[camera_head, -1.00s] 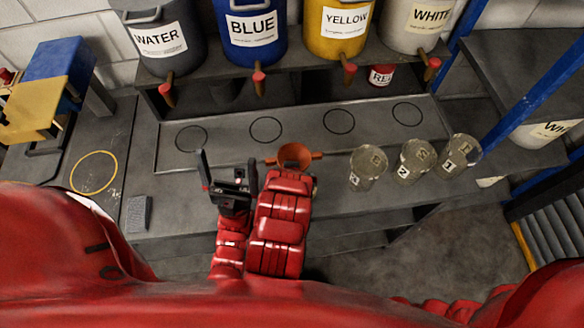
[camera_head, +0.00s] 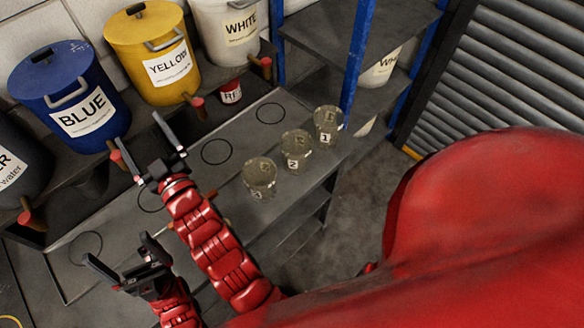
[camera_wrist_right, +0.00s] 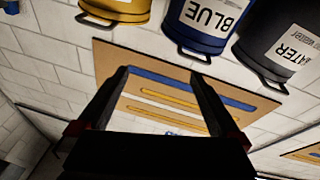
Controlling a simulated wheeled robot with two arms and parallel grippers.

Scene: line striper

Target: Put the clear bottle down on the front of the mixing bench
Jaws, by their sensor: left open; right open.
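Three clear bottles stand upright along the front of the mixing bench (camera_head: 245,125): bottle 3 (camera_head: 259,180), bottle 2 (camera_head: 296,151) and bottle 1 (camera_head: 327,126). Each has a small white numbered label. My right gripper (camera_head: 136,127) is open and empty, left of the bottles and apart from them, in front of the blue bucket. In the right wrist view the right gripper (camera_wrist_right: 160,75) has nothing between its fingers. My left gripper (camera_head: 116,246) is open and empty, lower left over the bench. No bottle is in either gripper.
Blue (camera_head: 68,95), yellow (camera_head: 150,50) and white (camera_head: 226,30) buckets with taps stand on the shelf behind the bench. A small red can (camera_head: 231,92) sits beneath. Black circles mark the bench top. A blue rack post (camera_head: 357,55) rises beyond bottle 1.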

